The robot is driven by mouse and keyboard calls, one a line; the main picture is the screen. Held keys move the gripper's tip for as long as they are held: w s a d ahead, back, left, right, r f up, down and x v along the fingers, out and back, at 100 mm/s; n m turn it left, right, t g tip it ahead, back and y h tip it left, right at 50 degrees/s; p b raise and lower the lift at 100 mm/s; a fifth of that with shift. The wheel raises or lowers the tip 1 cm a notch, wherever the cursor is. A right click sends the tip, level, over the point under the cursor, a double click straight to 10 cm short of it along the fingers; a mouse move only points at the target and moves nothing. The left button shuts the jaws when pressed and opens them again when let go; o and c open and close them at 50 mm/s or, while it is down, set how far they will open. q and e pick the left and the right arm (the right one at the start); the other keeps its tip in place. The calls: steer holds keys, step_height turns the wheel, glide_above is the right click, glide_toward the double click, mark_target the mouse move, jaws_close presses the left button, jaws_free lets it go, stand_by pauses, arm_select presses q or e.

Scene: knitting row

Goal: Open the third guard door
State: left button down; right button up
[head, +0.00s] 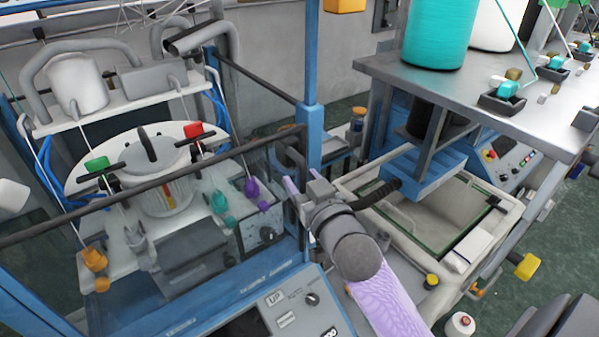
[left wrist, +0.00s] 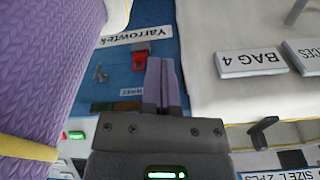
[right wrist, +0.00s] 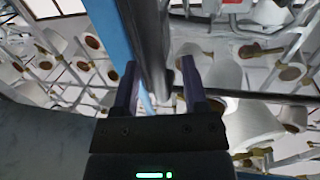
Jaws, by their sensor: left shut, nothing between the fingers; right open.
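A guard door with a dark top rail (head: 250,149) and a see-through panel stands in front of the knitting machine at the left of the head view. Its right end meets a blue post (head: 309,135). My right gripper (head: 293,190) is at that right end, just below the rail. In the right wrist view my right gripper (right wrist: 160,85) is open, with a grey upright bar (right wrist: 153,45) reaching between its fingers; contact is unclear. My left gripper (left wrist: 162,75) is shut and empty in the left wrist view and is outside the head view.
A control panel (head: 290,310) lies below the door. At right, a grey shelf (head: 400,75) carries yarn cones beside a white-framed tray (head: 435,250).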

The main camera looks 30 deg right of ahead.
steer(key=shift+w+d, duration=0.2)
steer(key=shift+w, duration=0.15)
steer(key=shift+a, duration=0.1)
jaws_close()
stand_by(1.1)
